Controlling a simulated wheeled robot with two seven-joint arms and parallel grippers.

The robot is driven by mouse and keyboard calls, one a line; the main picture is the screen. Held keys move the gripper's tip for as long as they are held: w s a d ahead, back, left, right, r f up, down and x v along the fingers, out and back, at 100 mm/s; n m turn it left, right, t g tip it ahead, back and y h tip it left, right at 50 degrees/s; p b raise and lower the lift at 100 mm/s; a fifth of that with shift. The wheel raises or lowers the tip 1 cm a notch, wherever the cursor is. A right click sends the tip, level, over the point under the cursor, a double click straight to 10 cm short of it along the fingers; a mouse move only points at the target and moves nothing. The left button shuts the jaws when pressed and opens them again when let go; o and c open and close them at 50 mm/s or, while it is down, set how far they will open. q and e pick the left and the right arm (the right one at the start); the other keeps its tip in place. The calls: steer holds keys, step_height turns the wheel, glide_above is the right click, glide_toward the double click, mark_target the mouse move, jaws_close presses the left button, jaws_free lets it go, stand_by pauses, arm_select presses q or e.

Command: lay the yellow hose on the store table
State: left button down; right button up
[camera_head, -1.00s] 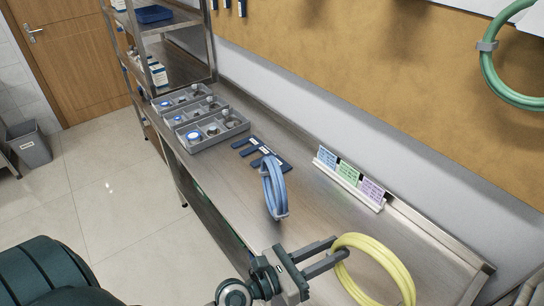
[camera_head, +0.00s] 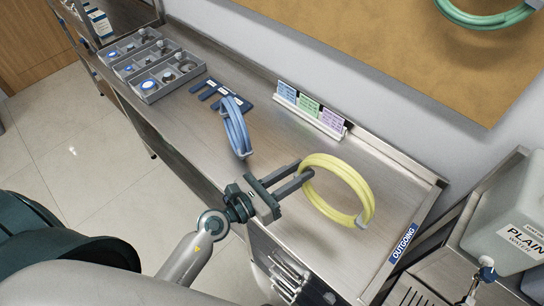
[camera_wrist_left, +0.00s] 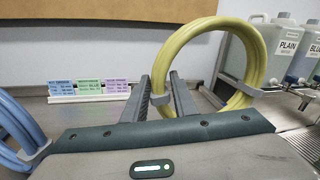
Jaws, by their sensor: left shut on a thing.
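The yellow hose (camera_head: 360,185) is a coil with a grey band, standing roughly upright over the right part of the steel table (camera_head: 275,215). My left gripper (camera_head: 304,178) is shut on the left side of the yellow hose. In the left wrist view the yellow hose (camera_wrist_left: 262,62) rises beyond the fingers of my left gripper (camera_wrist_left: 165,88). I cannot tell whether the coil's lower edge touches the table. I cannot tell which surface is the store table; the table below has an "OUTGOING" label (camera_head: 403,243). My right gripper is not in view.
A blue hose coil (camera_head: 236,128) is left of the yellow one, by dark blue tags (camera_head: 207,90). Coloured cards (camera_head: 308,107) stand along the back. Grey parts trays (camera_head: 165,75) fill the far left. A "PLAIN" water container (camera_head: 510,220) stands at right. A green hose (camera_head: 485,18) hangs above.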

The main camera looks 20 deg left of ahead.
arm_select(q)
steer(key=shift+w+a+f, duration=0.25)
steer(key=shift+w+a, duration=0.1)
steer(key=shift+w, duration=0.2)
steer(key=shift+w+a+f, duration=0.2)
steer(key=shift+w+a, duration=0.1)
steer(key=shift+w, duration=0.25)
steer(key=w+a+f+b, duration=0.3)
steer(key=a+f, duration=0.1)
steer(key=a, duration=0.1)
steer(key=shift+w+a+b, duration=0.2)
steer(key=shift+w+b, duration=0.1)
steer(key=shift+b, duration=0.05)
